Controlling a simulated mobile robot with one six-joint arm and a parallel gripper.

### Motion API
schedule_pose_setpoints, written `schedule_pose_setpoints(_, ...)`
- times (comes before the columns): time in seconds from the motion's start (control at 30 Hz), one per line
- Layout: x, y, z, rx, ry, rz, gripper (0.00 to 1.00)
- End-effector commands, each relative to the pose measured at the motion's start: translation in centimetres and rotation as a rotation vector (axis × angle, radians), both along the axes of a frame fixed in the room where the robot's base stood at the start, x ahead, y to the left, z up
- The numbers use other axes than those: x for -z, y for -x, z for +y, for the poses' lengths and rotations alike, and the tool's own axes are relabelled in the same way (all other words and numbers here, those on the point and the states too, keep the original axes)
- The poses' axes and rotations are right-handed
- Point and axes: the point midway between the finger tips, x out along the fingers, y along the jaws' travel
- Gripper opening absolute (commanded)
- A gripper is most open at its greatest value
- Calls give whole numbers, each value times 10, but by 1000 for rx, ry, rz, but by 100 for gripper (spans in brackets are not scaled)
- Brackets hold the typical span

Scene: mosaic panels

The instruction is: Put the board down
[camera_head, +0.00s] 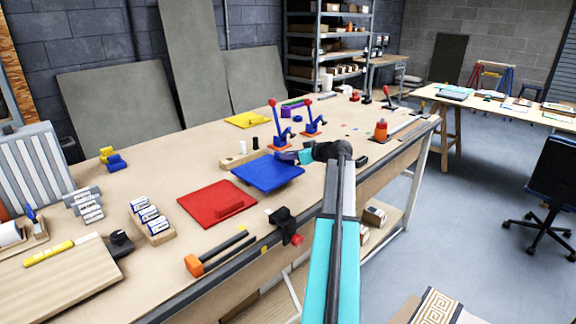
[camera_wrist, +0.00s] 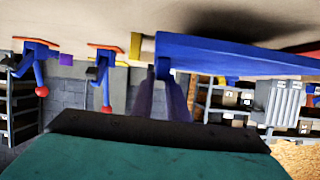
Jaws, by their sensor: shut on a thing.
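The blue board (camera_head: 268,173) is a flat blue panel at the middle of the workbench (camera_head: 350,125), close to its surface. My gripper (camera_head: 291,156) reaches in from the right and is shut on the board's edge. In the wrist view, which looks upside down, the gripper fingers (camera_wrist: 163,92) meet the near end of the blue board (camera_wrist: 235,58). A dark shadow falls on the bench beside the board there, and a gap shows between them at that side. The exact height cannot be told.
A red board (camera_head: 205,203) lies left of the blue one, a yellow board (camera_head: 247,120) behind. Two blue clamps with red knobs (camera_head: 283,138) stand just behind the blue board. A mallet (camera_head: 215,254) and a black clamp (camera_head: 285,225) are at the front edge.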

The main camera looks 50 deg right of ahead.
Motion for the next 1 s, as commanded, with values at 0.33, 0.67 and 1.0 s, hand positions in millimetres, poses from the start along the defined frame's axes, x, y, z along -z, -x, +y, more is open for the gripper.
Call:
schedule_pose_setpoints(0.33, 29, 0, 0, 0, -3, 0, 0)
schedule_pose_setpoints(0.67, 35, 0, 0, 0, -1, -2, 0)
schedule_pose_setpoints(1.0, 37, 0, 0, 0, 0, 0, 33)
